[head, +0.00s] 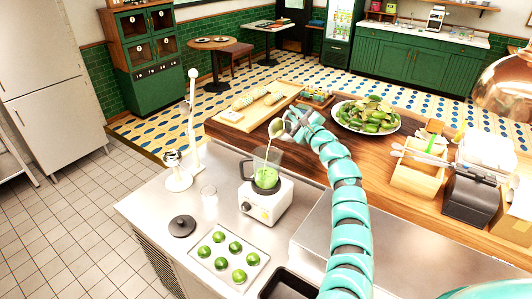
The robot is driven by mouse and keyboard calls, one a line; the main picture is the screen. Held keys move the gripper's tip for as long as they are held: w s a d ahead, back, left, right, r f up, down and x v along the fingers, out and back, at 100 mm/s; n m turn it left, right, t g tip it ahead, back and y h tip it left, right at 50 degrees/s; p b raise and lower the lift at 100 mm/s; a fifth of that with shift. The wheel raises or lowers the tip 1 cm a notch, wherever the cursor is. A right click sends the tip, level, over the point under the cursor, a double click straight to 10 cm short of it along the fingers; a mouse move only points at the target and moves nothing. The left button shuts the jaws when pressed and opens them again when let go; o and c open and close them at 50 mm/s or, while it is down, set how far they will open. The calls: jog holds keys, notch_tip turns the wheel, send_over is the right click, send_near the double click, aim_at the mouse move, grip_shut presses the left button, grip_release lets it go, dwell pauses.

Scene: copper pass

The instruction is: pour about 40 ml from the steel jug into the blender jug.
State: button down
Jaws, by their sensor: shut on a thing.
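The blender jug (267,162) is clear and stands open on its white base (266,205), with green contents (266,178) in its lower part. My gripper (287,122) is above and slightly right of it, shut on the steel jug (276,128). The jug is small and appears tilted to the left, over the blender jug's mouth. A thin pale streak, apparently liquid, runs from the jug's lip down into the blender jug. The amount left inside the jug is hidden.
Behind are a wooden board (235,118) and a plate of green produce (367,116).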

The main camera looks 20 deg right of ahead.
jog(key=shift+w+d+r+m+h+p, duration=0.15)
jog(key=shift+d+r+m+p, duration=0.15)
jog(key=shift+m, duration=0.3)
jog(key=shift+d+r+m+h+p, duration=0.15)
jog(key=shift+m+p, duration=0.2)
jog(key=shift+m, duration=0.25)
jog(key=shift+w+d+f+m, duration=0.1)
jog(key=shift+d+f+m, duration=0.15)
jog(key=shift+m, duration=0.35)
jog(key=shift+f+m, duration=0.4)
jog(key=shift+m, duration=0.2)
jog(key=shift+w+d+f, duration=0.1)
jog(key=shift+w+d+f+m+h, duration=0.1)
jog(key=shift+d+f+m+h, duration=0.2)
jog(key=shift+f+m, duration=0.15)
notch_tip(320, 180, down, 12)
jog(key=w+d+m+g+b, duration=0.1)
jog(key=d+m+b, duration=0.1)
jog(key=m+b, duration=0.4)
jog(key=shift+w+d+f+h+b, duration=0.15)
jog(key=shift+d+f+h+b, duration=0.05)
jog(key=shift+d+h+b, duration=0.15)
